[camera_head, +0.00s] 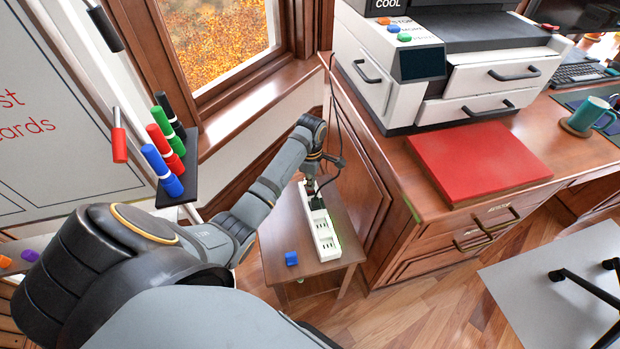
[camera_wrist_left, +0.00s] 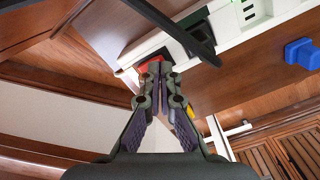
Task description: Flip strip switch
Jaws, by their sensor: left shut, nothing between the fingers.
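The white power strip (camera_head: 325,235) lies lengthwise on a small wooden table (camera_head: 279,236) in the head view. It also shows at the top of the left wrist view (camera_wrist_left: 247,22), with a black plug (camera_wrist_left: 188,38) in it. A red switch (camera_wrist_left: 151,63) sits at its end, partly hidden behind my fingertips. My left gripper (camera_head: 309,185) reaches down over the strip's far end. In the wrist view its fingers (camera_wrist_left: 160,68) are shut and empty, with the tips at the red switch. I cannot tell whether they touch it. My right gripper is not in view.
A black cable (camera_head: 335,125) runs down beside the desk to the plug. The wooden desk (camera_head: 377,150) with the printer (camera_head: 440,75) stands close on the right. A window wall is behind.

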